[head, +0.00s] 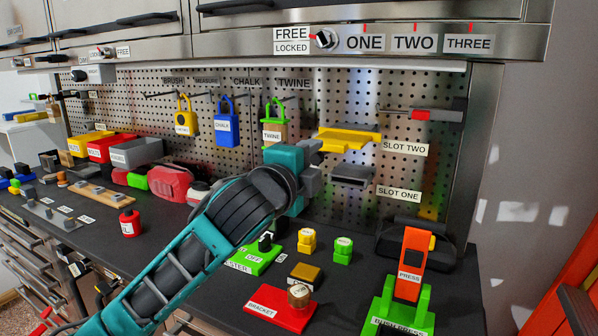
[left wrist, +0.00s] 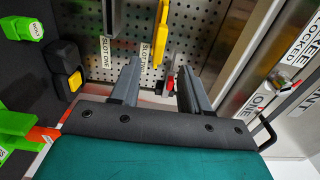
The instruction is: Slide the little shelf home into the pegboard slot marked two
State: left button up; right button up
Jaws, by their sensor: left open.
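The little yellow shelf (head: 350,138) is at the pegboard beside the SLOT TWO label (head: 404,148), above a grey shelf (head: 352,176) by the SLOT ONE label (head: 398,193). I cannot tell how deep the yellow shelf sits in its slot. My left gripper (head: 318,163) is at the left of the two shelves, its body overlapping the board behind. In the left wrist view my left gripper (left wrist: 156,80) is open, and the yellow shelf (left wrist: 161,40) shows in the gap between its fingers. Contact is not visible. My right gripper is not in view.
Padlocks, including a blue one (head: 224,125), hang left of the shelves. A red block (head: 421,115) on a bar is at the upper right. The bench below holds a green and orange press (head: 407,285), a red bracket base (head: 283,315) and bins at left.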

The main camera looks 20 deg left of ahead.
pick_arm(q)
jog(key=s, duration=0.4)
jog(key=shift+s+a, duration=0.2)
jog(key=shift+a, duration=0.2)
jog(key=s+a+f+n+g+y, duration=0.15)
jog(key=s+f+n+g, duration=0.3)
jog(key=f, duration=0.75)
jog(key=s+a+f+n+g+y, duration=0.1)
jog(key=s+a+f+n+g, duration=0.15)
jog(key=s+f+n, duration=0.65)
jog(key=s+a+f+n+g, duration=0.3)
jog(key=s+f+n+g, duration=0.3)
jog(key=s+f, duration=1.05)
jog(key=w+d+f+m+t+h, duration=0.1)
jog(key=w+d+f+m+t, duration=0.1)
jog(key=w+f+t, duration=0.4)
jog(key=shift+w+d+f, duration=0.45)
jog(key=shift+w+f, duration=0.3)
jog(key=shift+f, duration=0.1)
